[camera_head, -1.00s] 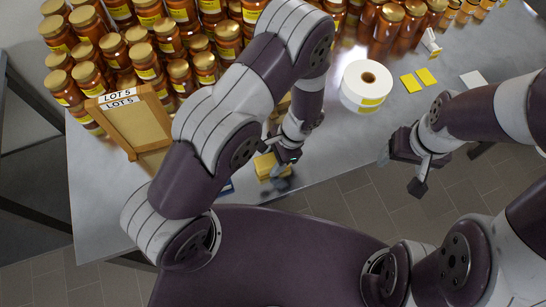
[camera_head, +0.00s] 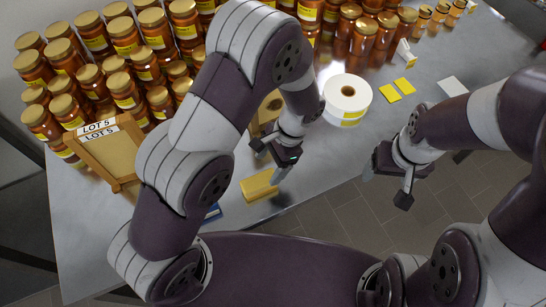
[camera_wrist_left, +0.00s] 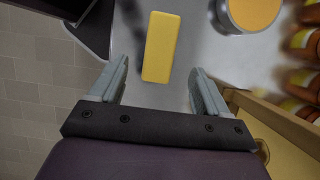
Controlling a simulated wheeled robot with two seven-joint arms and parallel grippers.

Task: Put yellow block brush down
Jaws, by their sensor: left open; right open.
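The yellow block brush (camera_head: 260,186) lies on the metal table near its front edge. In the left wrist view the yellow block (camera_wrist_left: 161,47) shows whole, beyond and between my fingertips, with nothing gripping it. My left gripper (camera_head: 272,168) is open and empty above and just behind the block; its two fingers (camera_wrist_left: 160,85) stand apart in the wrist view. My right gripper (camera_head: 385,185) is open and empty off the table's front edge, at the right.
Many amber jars (camera_head: 130,90) crowd the back left of the table (camera_head: 330,150). A wooden frame labelled LOT 5 (camera_head: 112,155) stands at the left. A white label roll (camera_head: 347,98) and yellow cards (camera_head: 398,89) lie to the right.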

